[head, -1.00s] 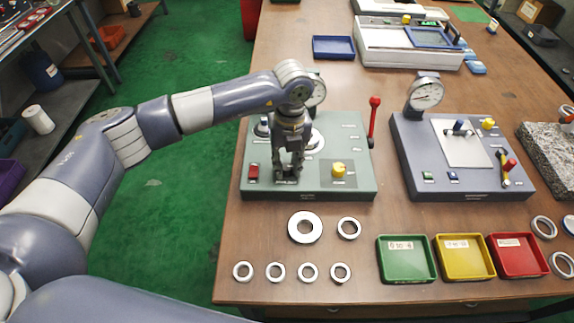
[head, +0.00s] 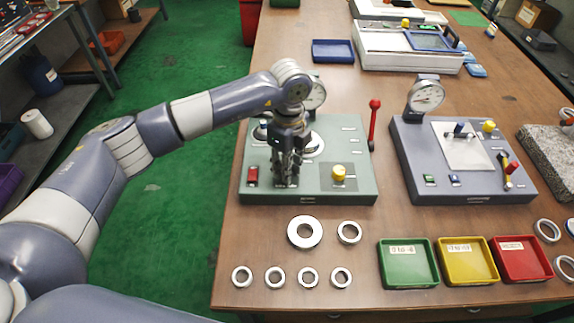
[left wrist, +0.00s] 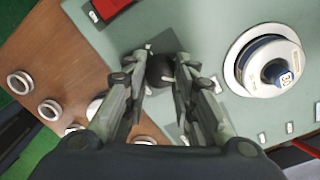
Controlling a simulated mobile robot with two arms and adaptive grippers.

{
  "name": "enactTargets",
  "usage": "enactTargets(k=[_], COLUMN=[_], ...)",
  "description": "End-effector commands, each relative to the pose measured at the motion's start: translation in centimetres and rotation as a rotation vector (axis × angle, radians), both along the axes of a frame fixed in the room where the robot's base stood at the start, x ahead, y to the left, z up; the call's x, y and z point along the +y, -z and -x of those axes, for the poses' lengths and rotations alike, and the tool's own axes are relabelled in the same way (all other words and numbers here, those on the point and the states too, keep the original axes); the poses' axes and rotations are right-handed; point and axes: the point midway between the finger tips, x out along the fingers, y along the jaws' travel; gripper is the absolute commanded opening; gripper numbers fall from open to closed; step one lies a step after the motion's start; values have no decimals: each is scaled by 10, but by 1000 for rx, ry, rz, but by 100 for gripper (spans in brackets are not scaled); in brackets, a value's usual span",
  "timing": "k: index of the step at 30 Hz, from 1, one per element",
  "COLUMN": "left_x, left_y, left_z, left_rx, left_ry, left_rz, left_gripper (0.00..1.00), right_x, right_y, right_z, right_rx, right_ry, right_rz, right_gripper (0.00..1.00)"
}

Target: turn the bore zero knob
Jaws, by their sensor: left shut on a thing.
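The bore zero knob, a dark round knob (left wrist: 160,70), sits on the green-grey gauge panel (head: 225,190). In the left wrist view it is between the fingers of my left gripper (left wrist: 162,88), which is shut on it. In the head view my left gripper (head: 287,178) points straight down at the panel's front left part, and it hides the knob. My right gripper is not in view.
A red switch (head: 252,176) is just left of my gripper and a yellow knob (head: 339,172) is to its right. A red-handled lever (head: 374,120) stands at the panel's right edge. Several metal rings (head: 304,232) lie in front.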

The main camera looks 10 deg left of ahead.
Motion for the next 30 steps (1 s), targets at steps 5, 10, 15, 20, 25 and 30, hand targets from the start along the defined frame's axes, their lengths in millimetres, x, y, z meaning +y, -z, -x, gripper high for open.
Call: enactTargets(k=[5, 10, 15, 20, 25, 30], left_x=[0, 0, 0, 0, 0, 0], left_y=[-1, -1, -1, -1, 0, -1], left_z=[-1, -1, -1, -1, -1, -1], left_rx=[-3, -3, -3, -3, -2, -1], left_ry=[-25, -30, -29, -29, -28, -28], left_rz=[1, 1, 1, 1, 1, 0], left_gripper=[1, 1, 1, 46, 46, 46], right_x=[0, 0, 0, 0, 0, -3], right_y=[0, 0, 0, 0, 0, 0], right_z=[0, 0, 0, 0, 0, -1], right_rx=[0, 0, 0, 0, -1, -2], right_ry=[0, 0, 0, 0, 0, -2], right_rz=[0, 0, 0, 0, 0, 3], right_gripper=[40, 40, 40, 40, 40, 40])
